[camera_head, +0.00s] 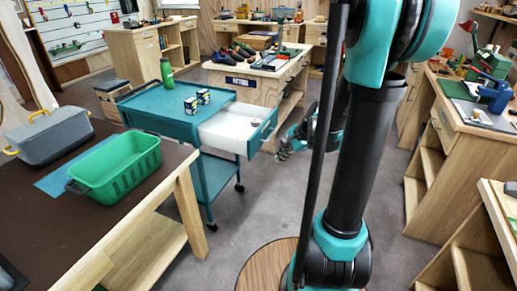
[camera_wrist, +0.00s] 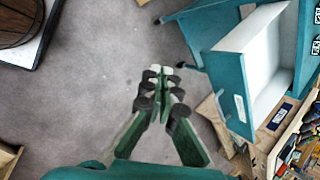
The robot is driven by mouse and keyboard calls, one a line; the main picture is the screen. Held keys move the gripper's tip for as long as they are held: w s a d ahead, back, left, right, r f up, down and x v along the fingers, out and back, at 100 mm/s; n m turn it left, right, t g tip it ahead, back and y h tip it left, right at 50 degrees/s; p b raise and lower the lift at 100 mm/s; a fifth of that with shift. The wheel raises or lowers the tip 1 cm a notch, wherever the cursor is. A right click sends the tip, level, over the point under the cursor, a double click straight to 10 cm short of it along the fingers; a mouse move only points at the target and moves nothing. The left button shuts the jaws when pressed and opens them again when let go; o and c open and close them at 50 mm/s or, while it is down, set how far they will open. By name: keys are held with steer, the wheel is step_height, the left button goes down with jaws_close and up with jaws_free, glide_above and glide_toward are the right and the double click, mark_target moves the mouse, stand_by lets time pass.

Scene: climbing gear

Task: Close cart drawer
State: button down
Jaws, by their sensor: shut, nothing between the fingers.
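The teal cart (camera_head: 165,104) stands left of centre in the head view. Its drawer (camera_head: 236,129), white inside with a teal front, is pulled out to the right. In the wrist view the open drawer (camera_wrist: 262,62) is at the upper right, with its teal front panel (camera_wrist: 233,95) towards my gripper. My gripper (camera_wrist: 160,72) is shut and empty, over the floor to the left of the drawer front in the wrist view. In the head view my gripper (camera_head: 283,153) is just right of the drawer front, apart from it.
A brown table (camera_head: 62,215) with a green basket (camera_head: 117,164) and a grey bin is at the left. A workbench (camera_head: 268,72) stands behind the drawer. Grey floor lies clear around the cart's front.

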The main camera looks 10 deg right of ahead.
mark_target(208, 134)
steer(key=w+d+f+m+t+y, duration=0.1)
steer(key=w+d+m+y, duration=0.25)
steer(key=w+m, duration=0.75)
steer(key=shift+n, duration=0.7)
steer(key=x, duration=0.4)
steer(key=r+x, duration=0.1)
steer(key=x, duration=0.3)
steer(key=w+a+x, duration=0.1)
steer(key=x, duration=0.4)
steer(key=shift+r, duration=0.3)
steer(key=shift+w+a, duration=0.35)
steer(key=shift+a, duration=0.1)
steer(key=w+a, duration=0.4)
steer(key=a, duration=0.3)
steer(key=w+a, duration=0.4)
steer(key=a, duration=0.4)
steer(key=w+a, duration=0.5)
steer(key=a, duration=0.2)
steer(key=shift+a, duration=0.4)
steer(key=shift+w+a+r, duration=0.1)
steer(key=shift+w+a, duration=0.25)
steer(key=shift+a, duration=0.25)
